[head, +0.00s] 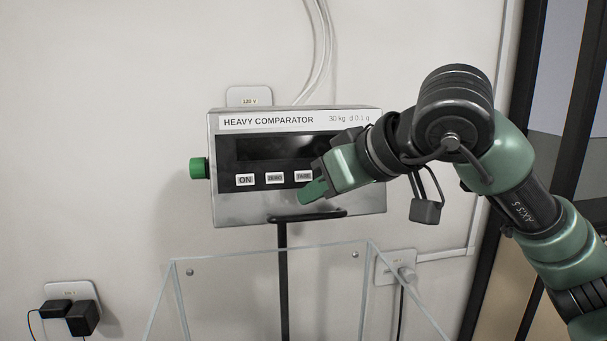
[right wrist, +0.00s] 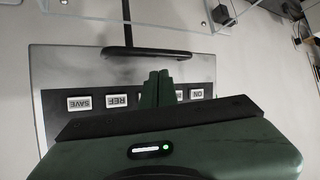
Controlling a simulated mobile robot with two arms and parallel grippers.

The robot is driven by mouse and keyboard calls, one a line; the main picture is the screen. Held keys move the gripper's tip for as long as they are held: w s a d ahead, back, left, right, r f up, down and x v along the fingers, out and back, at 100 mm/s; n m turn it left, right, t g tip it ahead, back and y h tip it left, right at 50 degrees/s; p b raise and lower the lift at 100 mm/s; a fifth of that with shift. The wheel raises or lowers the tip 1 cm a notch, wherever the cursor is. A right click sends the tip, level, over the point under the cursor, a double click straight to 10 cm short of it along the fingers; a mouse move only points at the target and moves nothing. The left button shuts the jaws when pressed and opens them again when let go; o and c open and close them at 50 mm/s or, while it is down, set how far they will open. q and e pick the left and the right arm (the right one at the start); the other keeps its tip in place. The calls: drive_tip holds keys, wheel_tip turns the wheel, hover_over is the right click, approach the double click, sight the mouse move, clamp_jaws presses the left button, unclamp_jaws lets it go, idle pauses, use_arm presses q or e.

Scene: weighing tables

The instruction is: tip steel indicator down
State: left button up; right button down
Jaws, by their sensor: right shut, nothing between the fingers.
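The steel indicator (head: 230,207), labelled HEAVY COMPARATOR, is a silver box with a dark display and white buttons, held before the wall on a black stand (head: 283,290). Its face looks nearly upright. A green knob (head: 198,168) sits on its left side. My right gripper (head: 310,193) is shut and empty in front of the lower face, near the TARE button, and hides the buttons to the right. In the right wrist view the indicator (right wrist: 75,62) appears upside down, with the closed fingers (right wrist: 157,80) over its button row. I cannot tell whether they touch it. My left gripper is out of view.
A clear open-topped box (head: 270,254) stands below the indicator, around the stand. Wall sockets with plugs are at lower left (head: 72,312) and lower right (head: 397,268). Cables run up the wall above. A dark frame (head: 512,170) stands at right. The wall left of the knob is clear.

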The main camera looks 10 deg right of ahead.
sight(318, 214)
drive_tip(key=shift+f, duration=0.2)
drive_tip(key=shift+f+b, duration=0.8)
drive_tip(key=shift+w+f, duration=0.15)
drive_tip(key=shift+f, duration=0.15)
drive_tip(key=shift+w+f+b, duration=0.55)
drive_tip(key=shift+f, duration=0.2)
drive_tip(key=shift+w+f+b, duration=0.5)
drive_tip(key=shift+w+f, duration=0.05)
drive_tip(key=shift+f, duration=0.15)
drive_tip(key=shift+s+r+p, duration=0.4)
drive_tip(key=shift+s+r, duration=0.3)
drive_tip(key=shift+r, duration=0.25)
drive_tip(key=s+r+p, duration=0.1)
drive_tip(key=s+r, duration=0.2)
drive_tip(key=shift+s+r+p, duration=0.25)
drive_tip(key=shift+s+p, duration=0.05)
